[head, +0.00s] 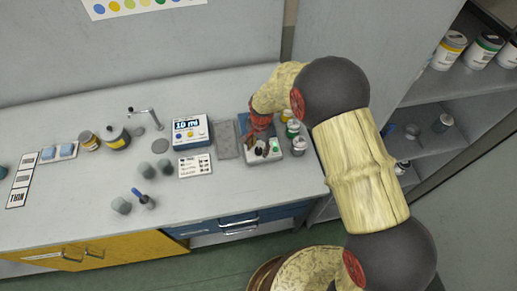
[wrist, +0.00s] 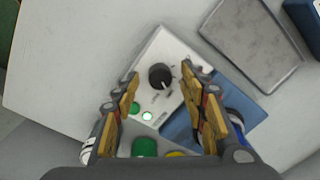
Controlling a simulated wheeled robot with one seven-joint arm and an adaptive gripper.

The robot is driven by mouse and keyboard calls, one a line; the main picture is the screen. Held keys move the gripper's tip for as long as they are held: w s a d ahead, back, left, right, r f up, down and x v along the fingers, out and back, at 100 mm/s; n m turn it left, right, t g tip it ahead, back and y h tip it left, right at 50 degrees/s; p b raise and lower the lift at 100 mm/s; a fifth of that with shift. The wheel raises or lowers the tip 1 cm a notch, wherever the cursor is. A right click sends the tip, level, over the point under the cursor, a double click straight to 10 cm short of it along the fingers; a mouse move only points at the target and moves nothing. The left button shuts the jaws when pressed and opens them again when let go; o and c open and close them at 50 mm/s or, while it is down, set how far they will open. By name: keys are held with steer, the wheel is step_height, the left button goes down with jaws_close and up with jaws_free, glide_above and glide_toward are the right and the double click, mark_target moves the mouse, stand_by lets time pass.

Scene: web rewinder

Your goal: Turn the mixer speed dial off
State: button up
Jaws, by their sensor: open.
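The mixer's white control box (wrist: 172,49) lies on the bench below my gripper in the wrist view. Its black round speed dial (wrist: 160,76) has a pale pointer mark toward the lower right. A lit green light (wrist: 147,116) shows on the same panel. My gripper (wrist: 164,80) is open, with one finger on each side of the dial and nothing held; contact with the dial cannot be told. In the head view the control box (head: 264,158) is at the right end of the bench, with my gripper (head: 258,143) over it, partly hiding the dial.
A grey flat plate (head: 228,139) lies left of the box, beside a blue device with a display (head: 192,131). Several small jars, including a grey-lidded one (head: 299,146), stand close at the right. The bench front edge is near.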

steer(key=shift+f, duration=0.35)
steer(key=shift+c, duration=0.4)
jaws_close()
